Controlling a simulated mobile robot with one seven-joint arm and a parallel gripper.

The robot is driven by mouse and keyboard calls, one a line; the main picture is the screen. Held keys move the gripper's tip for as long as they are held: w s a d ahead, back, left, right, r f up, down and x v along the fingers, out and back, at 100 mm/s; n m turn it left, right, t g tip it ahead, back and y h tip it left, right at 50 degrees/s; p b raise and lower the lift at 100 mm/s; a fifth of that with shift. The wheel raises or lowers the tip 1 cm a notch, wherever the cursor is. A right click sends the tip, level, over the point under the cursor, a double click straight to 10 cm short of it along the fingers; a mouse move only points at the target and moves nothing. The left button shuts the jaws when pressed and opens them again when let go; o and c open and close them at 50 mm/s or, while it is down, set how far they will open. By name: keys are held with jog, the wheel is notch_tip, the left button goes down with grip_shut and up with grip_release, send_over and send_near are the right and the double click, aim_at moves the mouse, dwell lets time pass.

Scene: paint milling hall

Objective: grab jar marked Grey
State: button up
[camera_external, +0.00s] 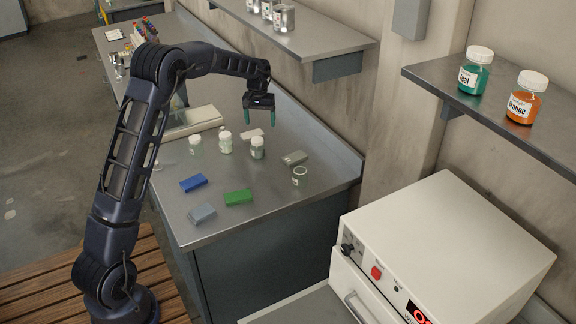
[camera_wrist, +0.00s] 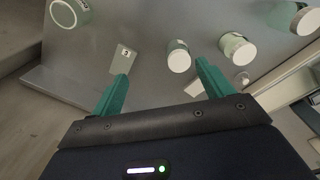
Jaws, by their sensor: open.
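Three small white-capped jars stand on the steel bench: a left one (camera_external: 195,145), a middle one (camera_external: 225,142) and a right one (camera_external: 257,149). Their labels are too small to read, so I cannot tell which is marked Grey. The wrist view shows capped jars from above, one (camera_wrist: 179,57) ahead between my fingers and another (camera_wrist: 237,48) beyond the right finger. A further jar (camera_wrist: 302,20) is at the upper right edge. My gripper (camera_external: 259,117) is open and empty above the bench, behind the right jar; its green fingers (camera_wrist: 162,72) touch nothing.
A pale round container (camera_external: 299,176) and a grey block (camera_external: 294,158) are on the bench right of the jars. Teal (camera_external: 474,72) and Orange (camera_external: 526,98) jars stand on the right shelf.

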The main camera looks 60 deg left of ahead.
send_over(257, 140)
jog(key=shift+n, duration=0.4)
notch_tip(257, 140, down, 6)
jog(key=shift+s+a+f, duration=0.1)
notch_tip(257, 140, down, 5)
jog(key=shift+f, duration=0.2)
jog(key=shift+w+a+f, duration=0.1)
jog(key=shift+w+f, duration=0.05)
jog(key=shift+f, duration=1.15)
jog(key=shift+w+f, duration=0.1)
jog(key=shift+f, duration=1.15)
jog(key=shift+c, duration=0.5)
jog(key=c, duration=1)
